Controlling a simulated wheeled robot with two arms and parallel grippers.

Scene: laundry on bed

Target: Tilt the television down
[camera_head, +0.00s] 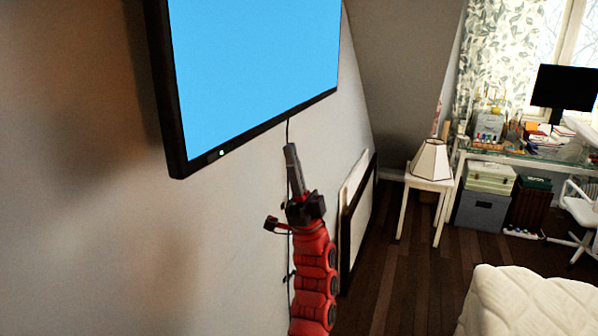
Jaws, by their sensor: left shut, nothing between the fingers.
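The television (250,60) hangs on the wall at the upper left of the head view. It has a black frame and a bright blue screen, and its top is cut off by the picture edge. My left gripper (291,150) points up just below the television's lower edge, near the hanging cable. It is shut and empty. I cannot tell whether its tip touches the television. The red left arm comes up from the bottom of the view. My right gripper is not in view.
A framed panel (356,215) leans on the wall behind my arm. A white side table (428,186) with a lamp (431,160) stands farther back, beside a desk (540,155) with a monitor (565,88). A white bed (530,302) is at the lower right. Dark wooden floor (410,270) lies between.

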